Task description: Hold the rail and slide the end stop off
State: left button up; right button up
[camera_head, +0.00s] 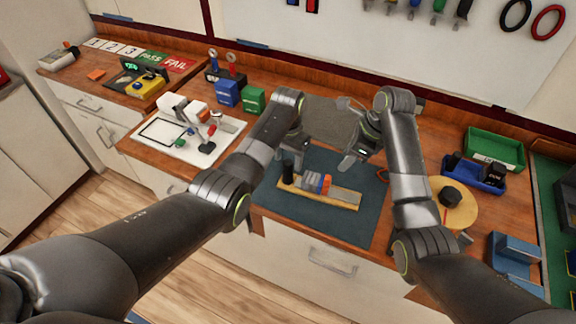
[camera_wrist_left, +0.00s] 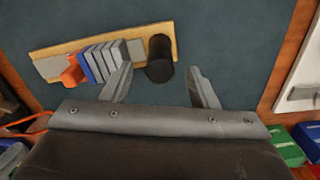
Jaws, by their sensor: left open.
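A wooden board (camera_head: 343,197) lies on the dark mat (camera_head: 345,225). It carries a row of grey, blue and orange modules (camera_head: 310,182); the rail under them is mostly covered. In the left wrist view the orange piece (camera_wrist_left: 72,75) sits at one end of the row, beside a grey length. I cannot tell which piece is the end stop. A black cylinder (camera_wrist_left: 160,58) stands at the board's other end. My left gripper (camera_wrist_left: 160,75) is open, with the cylinder just beyond its fingertips. My right gripper (camera_head: 346,135) is open and empty, above and behind the board.
A white tray (camera_head: 220,133) with small parts is at left, with blue (camera_head: 228,92) and green boxes (camera_head: 252,99) behind. A green bin (camera_head: 495,148), blue bin (camera_head: 470,176) and round wooden disc (camera_head: 462,216) stand at right. The mat's front is clear.

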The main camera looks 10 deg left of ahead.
aim_at(328, 177)
pick_arm(q)
jog(key=shift+f, duration=1.95)
jog(key=shift+c, duration=0.3)
grip_shut()
pick_arm(e)
jog(key=shift+o, duration=0.6)
jog(key=shift+r, duration=0.1)
jog(key=x, duration=0.9)
jog(key=shift+a+f, duration=0.2)
jog(key=shift+f, duration=0.05)
grip_shut()
